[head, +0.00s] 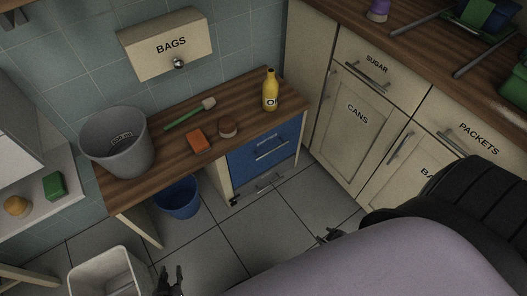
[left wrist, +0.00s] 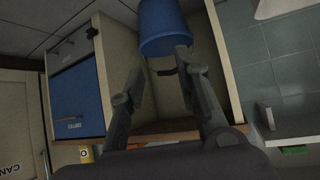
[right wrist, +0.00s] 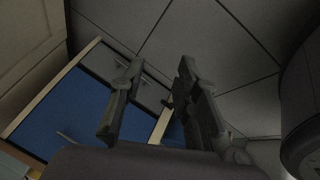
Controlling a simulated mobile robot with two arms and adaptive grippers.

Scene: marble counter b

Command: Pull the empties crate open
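The blue crate front (head: 262,158) is set under the wooden counter, with a pale bar handle (head: 270,148). It looks closed. The blue front also shows in the left wrist view (left wrist: 75,98), with a small label too blurred to read, and in the right wrist view (right wrist: 70,108). My left gripper (head: 170,281) is open and empty, low at the bottom of the head view, left of the crate. My right gripper (head: 328,238) is open and empty, in front and to the right of the crate, apart from it. My arm hides part of the floor.
A grey drawer (head: 262,184) with a handle is below the blue front. A blue bucket (head: 178,198) stands under the counter to its left. A white bin (head: 105,275) is at the lower left. Cupboards (head: 357,125) close off the right. The tiled floor in front is clear.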

